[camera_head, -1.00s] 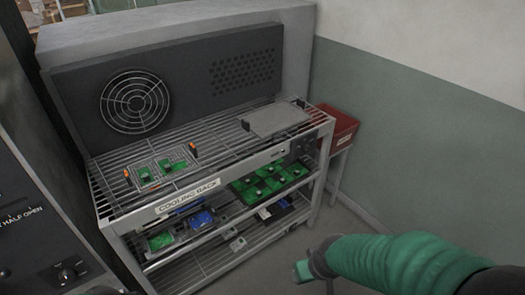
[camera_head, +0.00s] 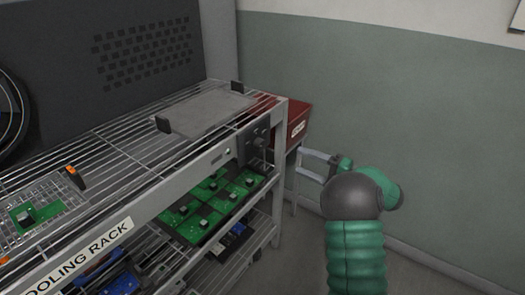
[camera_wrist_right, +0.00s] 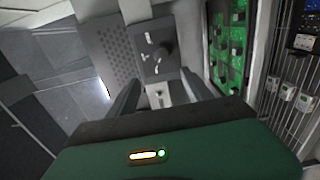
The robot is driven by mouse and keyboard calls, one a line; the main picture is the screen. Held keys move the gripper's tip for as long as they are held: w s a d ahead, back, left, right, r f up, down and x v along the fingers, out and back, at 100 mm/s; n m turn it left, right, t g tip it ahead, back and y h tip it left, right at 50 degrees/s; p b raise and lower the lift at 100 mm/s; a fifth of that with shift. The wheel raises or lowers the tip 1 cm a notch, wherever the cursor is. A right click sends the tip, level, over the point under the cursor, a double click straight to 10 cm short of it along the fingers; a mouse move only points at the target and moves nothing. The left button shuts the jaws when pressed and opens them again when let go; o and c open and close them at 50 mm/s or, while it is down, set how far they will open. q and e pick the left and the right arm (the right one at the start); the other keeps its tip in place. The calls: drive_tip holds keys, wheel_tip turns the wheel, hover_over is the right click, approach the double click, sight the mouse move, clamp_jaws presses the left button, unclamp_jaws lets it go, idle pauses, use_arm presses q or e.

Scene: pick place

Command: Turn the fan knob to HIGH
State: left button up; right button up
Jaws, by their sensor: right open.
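The fan knob (camera_wrist_right: 160,56) is dark and sits on a dark panel (camera_wrist_right: 145,40) with small pale marks, which I cannot read. In the head view the panel (camera_head: 250,146) is at the right front corner of the cooling rack (camera_head: 160,206). My right gripper (camera_head: 309,164) is open and empty, just right of that corner, its fingers pointing toward the rack. In the right wrist view the two fingers (camera_wrist_right: 160,92) stand apart below the knob, not touching it. The fan (camera_head: 10,115) is cut by the left edge. My left gripper is out of view.
A grey plate (camera_head: 205,110) lies on the rack's top shelf between dark posts. Green circuit boards (camera_head: 215,200) lie on the shelf below. A red bin (camera_head: 298,122) stands behind the rack's right end, near the wall. Floor is open right of the rack.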

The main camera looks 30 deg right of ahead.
sight(263, 147)
drive_tip(key=b+x, duration=0.1)
drive_tip(key=x, duration=0.8)
drive_tip(key=b+x, duration=0.1)
drive_tip(key=x, duration=0.3)
drive_tip(key=shift+w+d+f+b, duration=0.15)
drive_tip(key=shift+w+f+b, duration=0.2)
drive_tip(key=shift+w, duration=0.5)
drive_tip(key=shift+r, duration=0.1)
drive_tip(key=shift+c, duration=1.1)
clamp_jaws()
